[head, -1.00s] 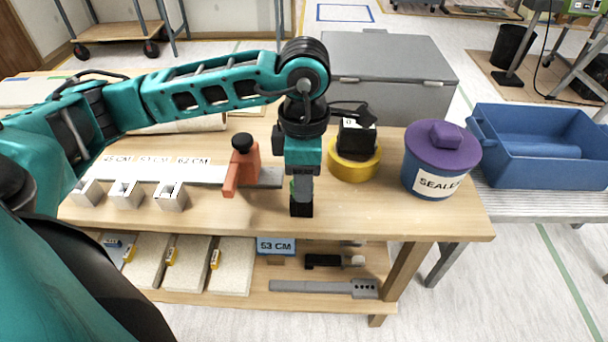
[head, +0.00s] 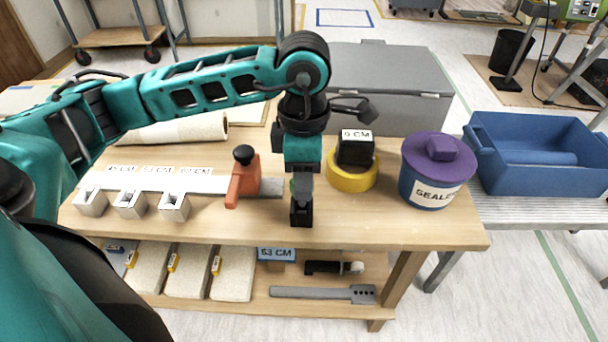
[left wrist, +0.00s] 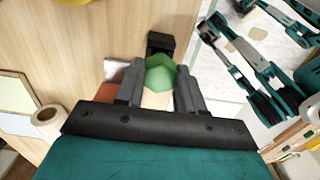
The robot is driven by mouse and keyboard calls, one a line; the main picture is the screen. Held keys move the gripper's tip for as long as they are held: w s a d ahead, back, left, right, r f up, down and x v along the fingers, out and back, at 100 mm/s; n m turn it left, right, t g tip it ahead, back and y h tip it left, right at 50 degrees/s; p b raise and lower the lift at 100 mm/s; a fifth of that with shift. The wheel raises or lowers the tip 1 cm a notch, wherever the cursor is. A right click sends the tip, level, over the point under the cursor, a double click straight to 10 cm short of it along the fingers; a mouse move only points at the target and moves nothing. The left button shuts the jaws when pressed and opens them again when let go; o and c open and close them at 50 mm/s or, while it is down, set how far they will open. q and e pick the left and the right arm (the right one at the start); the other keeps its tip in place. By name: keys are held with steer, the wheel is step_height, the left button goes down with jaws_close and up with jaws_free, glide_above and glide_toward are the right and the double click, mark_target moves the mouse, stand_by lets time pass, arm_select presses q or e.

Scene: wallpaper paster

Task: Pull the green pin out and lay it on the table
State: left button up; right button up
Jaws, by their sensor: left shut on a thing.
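My left gripper (head: 302,203) points down over the front of the wooden table (head: 400,228), right of the orange clamp. In the left wrist view its two grey fingers (left wrist: 160,88) are shut on the green pin (left wrist: 160,74), whose six-sided head shows between them. Only a sliver of green (head: 294,187) shows beside the fingers in the head view. A black block (head: 301,217) is right below the fingertips, and it shows just beyond the pin in the left wrist view (left wrist: 160,43). Whether the pin is still in this block is hidden.
An orange clamp (head: 243,180) with a black knob is left of the gripper on a flat strip. A yellow ring (head: 352,178) bears a black block labelled 9 CM. A purple-lidded pot (head: 436,170) stands at right. Bare table lies in front of the pot.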

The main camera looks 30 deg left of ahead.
arm_select(q)
steer(key=shift+r+p, duration=0.6)
steer(key=shift+r, duration=0.45)
steer(key=shift+r+p, duration=1.2)
steer(key=shift+r, duration=0.8)
